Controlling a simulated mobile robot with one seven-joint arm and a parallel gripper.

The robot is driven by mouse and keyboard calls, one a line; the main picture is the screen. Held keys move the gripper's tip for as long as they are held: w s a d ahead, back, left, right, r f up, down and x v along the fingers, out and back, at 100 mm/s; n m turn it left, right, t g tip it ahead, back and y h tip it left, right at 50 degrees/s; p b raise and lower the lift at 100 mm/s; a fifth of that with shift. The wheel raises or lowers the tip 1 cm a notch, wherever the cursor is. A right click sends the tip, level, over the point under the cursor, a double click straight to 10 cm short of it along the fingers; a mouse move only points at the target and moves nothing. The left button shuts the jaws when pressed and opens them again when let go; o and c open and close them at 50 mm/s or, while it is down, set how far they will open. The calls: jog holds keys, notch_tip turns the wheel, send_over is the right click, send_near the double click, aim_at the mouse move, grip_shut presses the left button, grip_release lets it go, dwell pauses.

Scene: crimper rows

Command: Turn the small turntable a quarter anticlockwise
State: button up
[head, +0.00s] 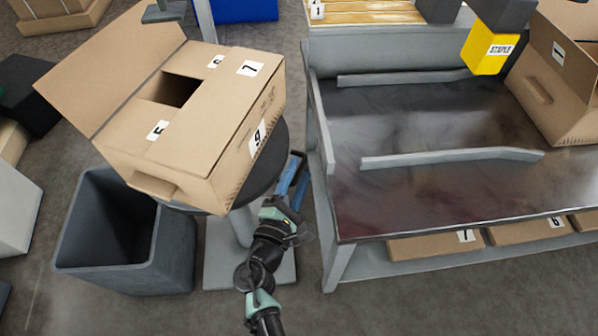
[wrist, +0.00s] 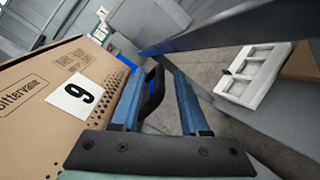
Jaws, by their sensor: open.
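The small turntable (head: 268,168) is a dark round disc on a grey post, left of the workbench. An open cardboard box (head: 228,124) sits on it and hides most of the disc. The box side labelled 9 faces my gripper (head: 296,172), which is beside the turntable's right edge. In the wrist view my gripper (wrist: 158,80) has its two blue fingers apart. The box (wrist: 50,75) with its 9 label is just left of them. A dark curved piece (wrist: 153,92) shows between the fingers; I cannot tell whether they touch it.
A grey bin (head: 125,245) stands below the box at left. The workbench (head: 420,120) with low metal rails is close on the right, leaving a narrow gap. A yellow STAPLE block (head: 487,52) hangs over it, and another cardboard box (head: 558,80) sits at its right end.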

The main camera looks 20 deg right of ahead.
jog(key=shift+w+d, duration=0.4)
jog(key=shift+w, duration=0.1)
jog(key=c, duration=0.7)
jog(key=shift+s+f, duration=0.1)
grip_shut()
